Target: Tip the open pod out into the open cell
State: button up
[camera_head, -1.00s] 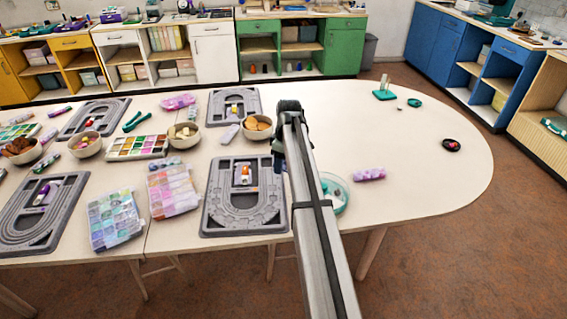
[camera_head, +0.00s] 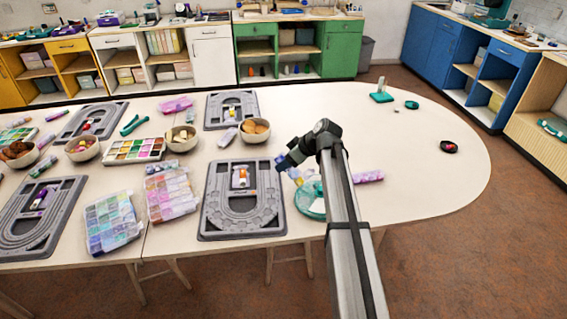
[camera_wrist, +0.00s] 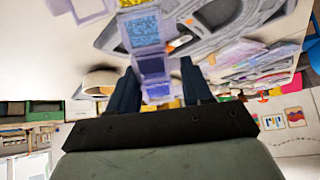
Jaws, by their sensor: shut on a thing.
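My gripper (camera_head: 284,165) is above the table, just left of a round teal dish (camera_head: 317,207). In the wrist view my gripper (camera_wrist: 158,88) has its two dark blue fingers on either side of a clear strip of pods (camera_wrist: 146,32), which holds blue and purple beads. Pale parts by the fingers in the head view are too small to tell apart. I cannot tell which pod is open. A grey bead board (camera_head: 207,222) lies left of the gripper, with an orange-and-white item in its recess. I cannot make out which cell is open.
Two clear bead boxes (camera_head: 112,222) (camera_head: 170,194) lie left of the near board. Bowls (camera_head: 255,130) and another grey board (camera_head: 231,108) stand farther back. A purple strip (camera_head: 368,176) lies right of the arm. The table's right end is mostly clear.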

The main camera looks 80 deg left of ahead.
aim_at(295, 173)
jog(key=g+y, duration=0.1)
jog(key=w+d+g+y, duration=0.2)
jog(key=shift+w+d+r+g, duration=0.15)
jog(key=shift+w+r+g, duration=0.1)
jog(key=shift+r+g, duration=0.05)
jog(key=shift+w+d+g+y, duration=0.6)
jog(key=shift+g+y, duration=0.1)
jog(key=shift+g, duration=0.1)
jog(key=shift+w+d+g+y, duration=0.45)
jog(key=shift+w+g+y, duration=0.15)
jog(key=shift+g+y, duration=0.15)
jog(key=shift+w+d+g, duration=0.2)
jog(key=shift+g, duration=0.05)
jog(key=shift+c, duration=0.7)
jog(key=shift+w+d+f+n+g+y, duration=0.1)
jog(key=shift+w+d+n+g+y, duration=0.2)
jog(key=shift+w+d+g+y, duration=0.5)
jog(key=shift+a, duration=0.15)
jog(key=shift+s, duration=0.15)
grip_shut()
